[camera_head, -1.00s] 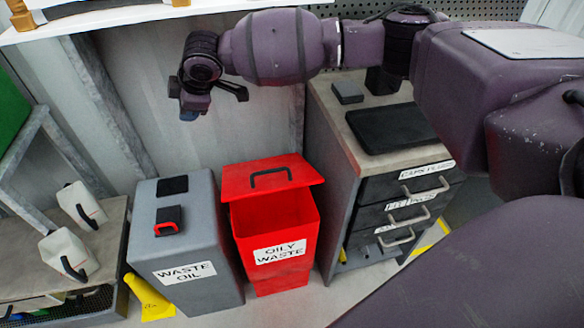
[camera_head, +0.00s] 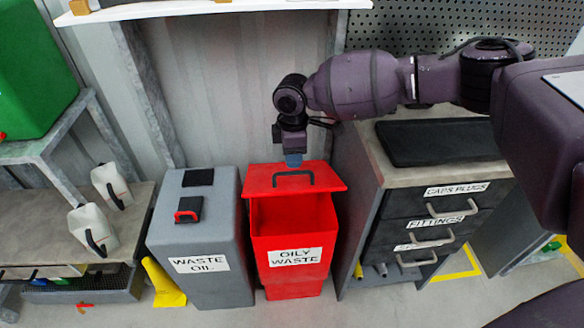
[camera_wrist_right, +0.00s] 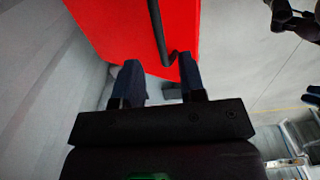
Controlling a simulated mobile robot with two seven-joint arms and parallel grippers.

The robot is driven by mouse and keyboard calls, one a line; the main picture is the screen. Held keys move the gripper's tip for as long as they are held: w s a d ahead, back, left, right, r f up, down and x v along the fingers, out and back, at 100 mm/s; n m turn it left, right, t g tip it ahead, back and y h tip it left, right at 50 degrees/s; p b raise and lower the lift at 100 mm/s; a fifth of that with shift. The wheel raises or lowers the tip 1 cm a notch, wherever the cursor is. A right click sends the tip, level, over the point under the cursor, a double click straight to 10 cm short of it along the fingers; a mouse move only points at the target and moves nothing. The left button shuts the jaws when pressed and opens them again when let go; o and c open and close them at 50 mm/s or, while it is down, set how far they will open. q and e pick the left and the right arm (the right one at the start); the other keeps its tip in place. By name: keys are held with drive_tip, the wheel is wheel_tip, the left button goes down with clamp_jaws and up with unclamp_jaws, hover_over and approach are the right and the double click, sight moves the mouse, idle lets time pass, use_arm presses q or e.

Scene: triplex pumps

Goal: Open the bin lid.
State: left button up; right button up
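The red bin (camera_head: 290,240) labelled OILY WASTE stands on the floor. Its red lid (camera_head: 262,181) is tilted up toward the back, and the bin's dark red inside shows below the lid's front edge. A dark handle (camera_head: 294,175) is on the lid. My right gripper (camera_head: 293,160) is just above the lid's back part, behind the handle. In the right wrist view, the right gripper's fingers (camera_wrist_right: 158,82) are apart with nothing held between them. The lid (camera_wrist_right: 125,30) and handle (camera_wrist_right: 157,30) lie just beyond the fingertips; contact is unclear. My left gripper is out of view.
A grey WASTE OIL bin (camera_head: 203,240) stands close on the left. A drawer cabinet (camera_head: 420,215) with a black mat (camera_head: 438,142) on top stands close on the right. White jugs (camera_head: 90,228) are on a bench at left. A white shelf edge (camera_head: 215,8) is above.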

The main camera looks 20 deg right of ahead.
sight(293, 172)
wheel_tip(293, 172, down, 5)
drive_tip(key=shift+b, duration=0.45)
clamp_jaws()
